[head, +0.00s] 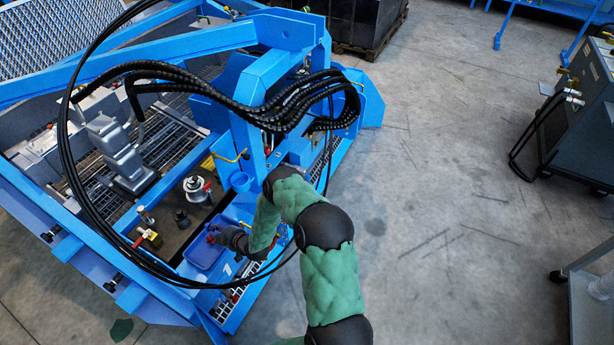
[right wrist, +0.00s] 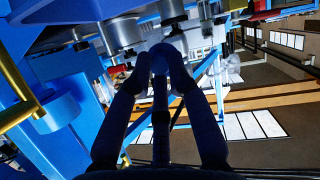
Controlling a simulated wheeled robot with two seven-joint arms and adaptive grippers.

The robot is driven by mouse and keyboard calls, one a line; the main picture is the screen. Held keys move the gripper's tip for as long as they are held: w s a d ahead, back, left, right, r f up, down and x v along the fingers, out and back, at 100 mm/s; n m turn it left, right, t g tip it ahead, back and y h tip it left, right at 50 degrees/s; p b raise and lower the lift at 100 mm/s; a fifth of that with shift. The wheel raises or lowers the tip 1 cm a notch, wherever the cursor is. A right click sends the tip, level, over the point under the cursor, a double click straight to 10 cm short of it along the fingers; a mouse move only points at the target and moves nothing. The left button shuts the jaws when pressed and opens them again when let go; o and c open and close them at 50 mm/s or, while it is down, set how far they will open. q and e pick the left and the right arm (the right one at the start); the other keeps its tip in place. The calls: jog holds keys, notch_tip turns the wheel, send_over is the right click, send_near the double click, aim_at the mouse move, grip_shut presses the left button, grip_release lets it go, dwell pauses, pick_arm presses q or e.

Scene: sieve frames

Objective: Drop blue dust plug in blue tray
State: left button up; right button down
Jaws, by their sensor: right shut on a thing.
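The blue tray (head: 200,257) is a shallow open box at the front of the blue machine frame in the head view. My right gripper (head: 212,237) reaches in from the right, and its fingertips are over the tray's upper right part. In the right wrist view my right gripper (right wrist: 160,70) is shut on a dark, rounded blue plug (right wrist: 163,57) between its fingertips. In the head view the plug is too small and too covered by the gripper to make out. My left gripper is not in view.
Black hoses (head: 280,105) loop over the frame and around the tray. Open concrete floor (head: 450,200) lies to the right.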

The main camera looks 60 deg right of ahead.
jog(key=shift+f, duration=0.45)
jog(key=c, duration=1.1)
grip_release()
jog(key=v, duration=1.2)
